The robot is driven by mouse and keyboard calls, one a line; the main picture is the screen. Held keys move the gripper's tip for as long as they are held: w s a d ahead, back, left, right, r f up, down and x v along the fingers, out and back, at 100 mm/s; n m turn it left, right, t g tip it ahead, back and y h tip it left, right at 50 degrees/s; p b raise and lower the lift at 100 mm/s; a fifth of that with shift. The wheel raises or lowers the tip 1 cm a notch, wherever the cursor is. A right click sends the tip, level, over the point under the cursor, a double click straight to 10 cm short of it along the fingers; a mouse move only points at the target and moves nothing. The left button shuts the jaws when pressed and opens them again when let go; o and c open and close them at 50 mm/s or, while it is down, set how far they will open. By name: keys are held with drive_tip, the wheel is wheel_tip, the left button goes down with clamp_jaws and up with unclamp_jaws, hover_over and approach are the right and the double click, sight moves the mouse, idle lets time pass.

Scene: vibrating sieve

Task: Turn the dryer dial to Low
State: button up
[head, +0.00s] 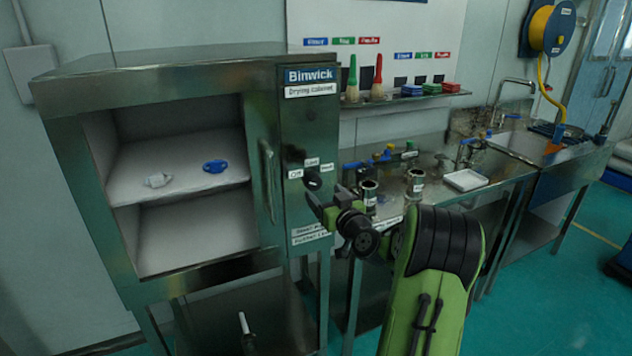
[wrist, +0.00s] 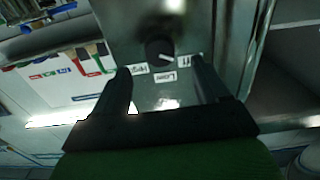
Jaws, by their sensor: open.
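The drying cabinet (head: 180,75) stands at the left with its compartment open to view. Its dial (head: 313,181) is a round black knob on the front panel, under the Binwick sign, with Off, Low and High labels around it. In the wrist view the dial (wrist: 159,50) appears turned over, with High at left, Low below and Off at right. Its white pointer mark aims toward the Off label. My gripper (head: 318,203) is just in front of the panel. In the wrist view its open, empty fingers (wrist: 160,68) stand either side of the dial, apart from it.
A cabinet handle (head: 267,180) is left of the dial. Inside lie a white clip-like piece (head: 158,180) and a blue one (head: 215,166). A steel bench with metal cups (head: 415,184) and a white tray (head: 466,181) stands at right.

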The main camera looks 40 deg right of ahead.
sight(316, 184)
drive_tip(key=x, duration=0.5)
drive_tip(key=shift+w+p, duration=0.15)
drive_tip(key=shift+p, duration=0.15)
drive_tip(key=shift+c, duration=0.3)
drive_tip(key=c, duration=1)
drive_tip(key=shift+m, duration=0.3)
drive_tip(key=m+b, duration=0.1)
drive_tip(key=m, duration=0.4)
drive_tip(key=m+p, duration=0.1)
drive_tip(key=m, duration=0.5)
drive_tip(key=shift+m, duration=0.3)
